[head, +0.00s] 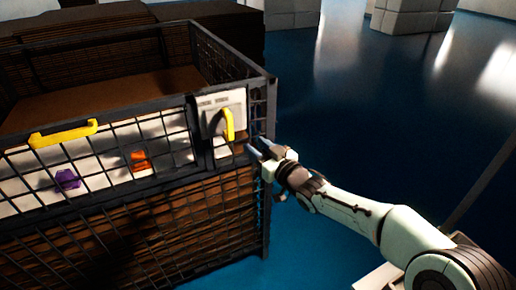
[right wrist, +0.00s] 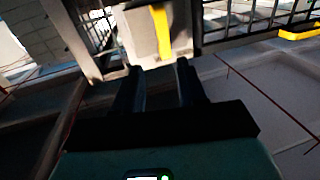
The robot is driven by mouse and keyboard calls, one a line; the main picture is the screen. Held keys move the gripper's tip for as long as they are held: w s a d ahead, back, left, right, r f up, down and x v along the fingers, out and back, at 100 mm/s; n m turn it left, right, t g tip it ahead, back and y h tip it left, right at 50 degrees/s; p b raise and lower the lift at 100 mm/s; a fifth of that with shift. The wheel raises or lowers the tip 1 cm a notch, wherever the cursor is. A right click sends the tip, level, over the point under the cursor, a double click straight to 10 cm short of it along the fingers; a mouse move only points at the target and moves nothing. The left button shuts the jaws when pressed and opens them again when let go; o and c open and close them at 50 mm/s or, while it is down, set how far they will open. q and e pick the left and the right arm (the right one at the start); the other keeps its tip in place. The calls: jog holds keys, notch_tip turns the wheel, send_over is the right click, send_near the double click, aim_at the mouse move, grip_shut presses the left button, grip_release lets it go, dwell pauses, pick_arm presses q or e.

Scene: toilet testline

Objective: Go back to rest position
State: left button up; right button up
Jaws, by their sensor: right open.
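My right gripper (head: 258,148) is at the right front corner of a dark wire-mesh cage, close to a light grey box (head: 222,112) with a yellow curved handle (head: 229,124). In the right wrist view its two dark fingers (right wrist: 160,88) are apart with nothing between them. The grey box (right wrist: 140,34) and its yellow handle (right wrist: 161,30) show just beyond the fingertips. I cannot tell whether the fingers touch the box. My left gripper is not in view.
The mesh cage (head: 262,200) fills the left side. A second yellow handle (head: 63,133) is on its front. An orange item (head: 140,160) and a purple item (head: 67,180) show behind the mesh. The blue floor (head: 370,110) is open to the right. Pale blocks (head: 412,18) stand far back.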

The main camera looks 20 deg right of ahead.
dwell(0.3)
